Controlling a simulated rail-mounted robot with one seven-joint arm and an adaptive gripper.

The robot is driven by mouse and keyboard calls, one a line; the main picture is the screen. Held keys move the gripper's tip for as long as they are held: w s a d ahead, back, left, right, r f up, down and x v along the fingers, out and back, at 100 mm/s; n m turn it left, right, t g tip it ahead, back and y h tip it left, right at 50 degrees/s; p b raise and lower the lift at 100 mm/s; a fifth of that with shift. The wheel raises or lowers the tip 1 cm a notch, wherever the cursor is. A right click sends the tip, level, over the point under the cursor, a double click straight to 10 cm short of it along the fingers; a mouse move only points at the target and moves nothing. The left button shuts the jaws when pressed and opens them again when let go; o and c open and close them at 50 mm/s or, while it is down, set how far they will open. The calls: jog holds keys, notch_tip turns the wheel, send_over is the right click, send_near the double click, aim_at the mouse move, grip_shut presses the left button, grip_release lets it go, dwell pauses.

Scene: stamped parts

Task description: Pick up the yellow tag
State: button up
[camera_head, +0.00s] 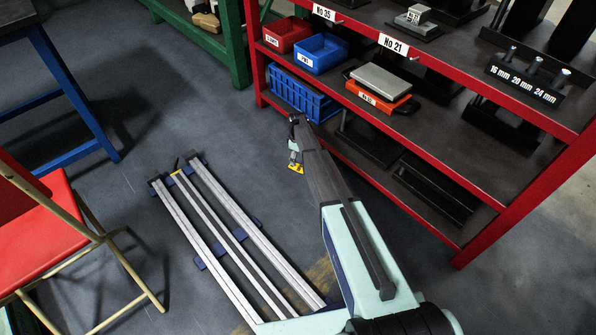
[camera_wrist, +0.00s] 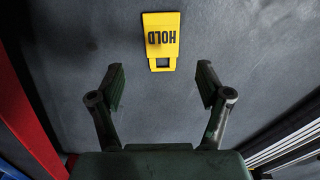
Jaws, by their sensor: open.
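The yellow tag (camera_wrist: 160,50) lies flat on the grey floor in the wrist view, with the word HOLD upside down on it and a slot at its near end. It also shows in the head view (camera_head: 297,168), small, just below the end of my arm. My gripper (camera_wrist: 161,80) is open and empty, with its two fingers spread to either side. The tag lies ahead of the fingertips, roughly centred between them, and is not between the fingers. In the head view, my gripper (camera_head: 295,146) is partly hidden by the arm.
A red shelf rack (camera_head: 440,150) stands close to the right, with a blue basket (camera_head: 300,97), bins and metal parts on it. My rail lies on the floor at left. A red chair (camera_head: 40,215) and a blue-legged table (camera_head: 75,85) stand further left. The floor between is clear.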

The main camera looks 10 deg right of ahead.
aim_at(297, 167)
notch_tip(297, 167, down, 5)
jog(key=b, duration=0.3)
jog(key=shift+s+a, duration=0.1)
jog(key=shift+f, duration=0.2)
jog(key=shift+f+p, duration=0.25)
jog(key=shift+p, duration=0.05)
dwell(0.6)
jog(key=c, duration=1)
jog(key=shift+r+b, duration=0.25)
jog(key=shift+b, duration=0.2)
notch_tip(297, 167, up, 20)
jog(key=p, duration=0.7)
